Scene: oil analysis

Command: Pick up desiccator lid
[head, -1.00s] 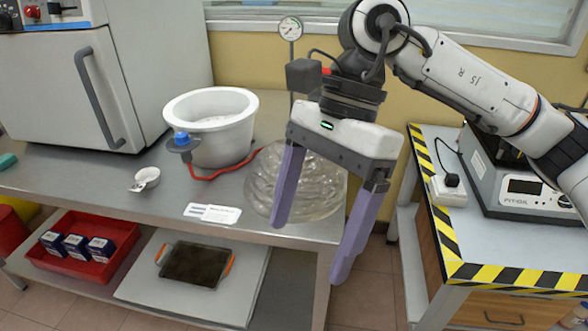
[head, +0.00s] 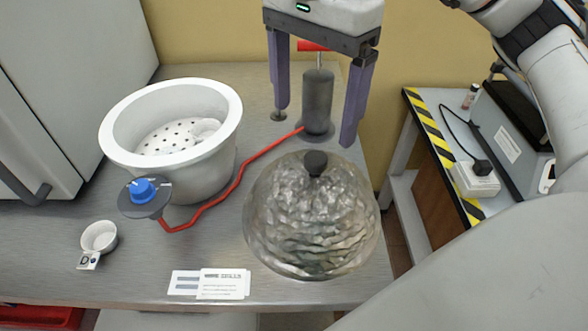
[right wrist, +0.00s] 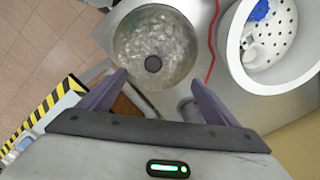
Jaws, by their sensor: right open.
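The desiccator lid (head: 312,225) is a clear glass dome with a dark knob (head: 315,163) on top. It rests on the steel bench near its right front corner. In the right wrist view the lid (right wrist: 135,45) lies ahead of the fingertips, its knob (right wrist: 153,64) facing the camera. My right gripper (head: 315,128) is open and empty, behind and above the lid in the head view; its purple fingers also show in the right wrist view (right wrist: 160,78). The white desiccator base (head: 225,105) stands open to the left, with a perforated plate inside. My left gripper is out of view.
A small white cup (head: 99,237) and label cards (head: 222,284) lie in front. A striped-edge table (head: 440,150) stands right.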

